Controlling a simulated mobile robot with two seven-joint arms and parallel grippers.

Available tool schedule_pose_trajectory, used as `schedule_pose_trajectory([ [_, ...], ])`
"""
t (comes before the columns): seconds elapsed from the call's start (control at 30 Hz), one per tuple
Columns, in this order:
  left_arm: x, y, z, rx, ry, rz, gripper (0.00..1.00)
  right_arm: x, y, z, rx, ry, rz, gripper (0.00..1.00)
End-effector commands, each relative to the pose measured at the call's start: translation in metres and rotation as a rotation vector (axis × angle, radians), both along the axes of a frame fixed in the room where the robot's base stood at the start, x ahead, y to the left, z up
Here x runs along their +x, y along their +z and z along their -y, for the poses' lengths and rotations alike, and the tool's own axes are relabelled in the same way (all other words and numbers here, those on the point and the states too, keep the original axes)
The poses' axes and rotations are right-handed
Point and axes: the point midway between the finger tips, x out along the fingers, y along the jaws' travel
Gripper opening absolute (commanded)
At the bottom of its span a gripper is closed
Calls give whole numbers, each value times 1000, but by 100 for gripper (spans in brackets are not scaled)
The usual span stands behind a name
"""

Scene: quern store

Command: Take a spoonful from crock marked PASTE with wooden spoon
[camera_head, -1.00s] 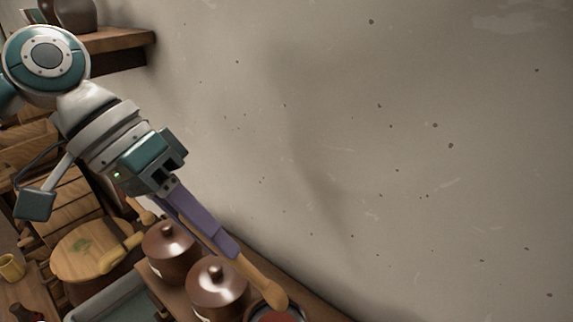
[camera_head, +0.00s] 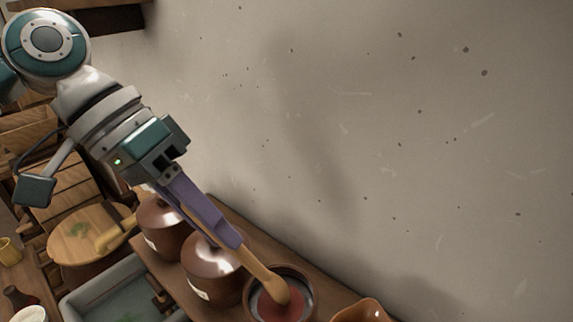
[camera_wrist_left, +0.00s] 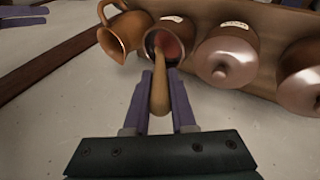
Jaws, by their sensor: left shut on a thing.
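My left gripper (camera_head: 236,240) has long purple fingers shut on the wooden spoon (camera_head: 262,273), which slants down to the right. An open brown crock (camera_head: 252,303) with a dark inside and reddish paste (camera_head: 277,307) stands at the bottom of the head view. The spoon's lower end is at the crock's mouth, over the paste; I cannot tell whether it touches. The left wrist view also shows the spoon (camera_wrist_left: 160,88) pointing into the open crock (camera_wrist_left: 176,62). A pale label shows on this crock, too small to read.
Two lidded brown crocks (camera_head: 208,272) (camera_head: 158,228) stand left of the open one on a wooden shelf (camera_head: 240,218). An orange-brown jug (camera_head: 366,309) stands to its right. A plastered wall (camera_head: 400,150) rises close behind. A grey basin (camera_head: 115,293) and round board (camera_head: 82,243) are lower left.

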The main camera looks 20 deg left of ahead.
Motion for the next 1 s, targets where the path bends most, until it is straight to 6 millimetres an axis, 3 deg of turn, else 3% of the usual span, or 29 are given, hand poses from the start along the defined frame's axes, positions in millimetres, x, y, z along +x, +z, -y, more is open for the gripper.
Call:
schedule_pose_trajectory([
  [1.0, 0, -8, 0, 0, 1, -1, 0, 0, -4, 2, -6, 3, 1, 58],
])
